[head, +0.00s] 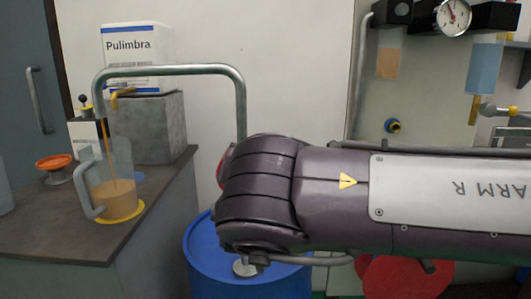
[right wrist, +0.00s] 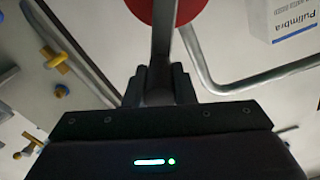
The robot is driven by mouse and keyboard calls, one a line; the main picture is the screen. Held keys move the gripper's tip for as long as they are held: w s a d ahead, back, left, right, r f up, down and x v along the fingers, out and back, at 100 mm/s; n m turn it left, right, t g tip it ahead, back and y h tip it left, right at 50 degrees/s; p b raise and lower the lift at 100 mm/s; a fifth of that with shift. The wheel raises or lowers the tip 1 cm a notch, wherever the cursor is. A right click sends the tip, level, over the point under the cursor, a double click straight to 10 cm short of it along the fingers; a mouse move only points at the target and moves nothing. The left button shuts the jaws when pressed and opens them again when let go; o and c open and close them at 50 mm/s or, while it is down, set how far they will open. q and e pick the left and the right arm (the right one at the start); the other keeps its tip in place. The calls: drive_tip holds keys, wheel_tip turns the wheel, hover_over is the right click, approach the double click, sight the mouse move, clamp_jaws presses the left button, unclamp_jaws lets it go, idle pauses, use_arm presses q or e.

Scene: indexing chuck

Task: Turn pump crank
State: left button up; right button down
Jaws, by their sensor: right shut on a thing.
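In the right wrist view my right gripper (right wrist: 161,84) is shut on a grey crank bar (right wrist: 161,50), which runs up to a red round part (right wrist: 166,9). In the head view my right arm covers the gripper and most of the pump; a sliver of red (head: 221,168) shows beside it. The blue drum (head: 205,262) stands below. A grey pipe (head: 175,70) rises from behind my arm and bends left to a downward spout. Amber liquid (head: 112,160) streams from it into a clear jug (head: 121,188), which is partly filled. My left gripper is not in view.
The jug stands on a yellow ring (head: 133,214) on a dark counter (head: 45,225), near an orange dish (head: 54,162). A grey block (head: 157,125) and a Pulimbra box (head: 131,48) stand behind. A gauge (head: 453,17) and pipework are at the right.

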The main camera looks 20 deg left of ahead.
drive_tip(key=shift+r, duration=0.1)
drive_tip(key=c, duration=1.2)
unclamp_jaws()
drive_tip(key=shift+a, duration=0.1)
drive_tip(key=b+v, duration=0.1)
drive_tip(key=v, duration=0.7)
drive_tip(key=shift+w, duration=0.1)
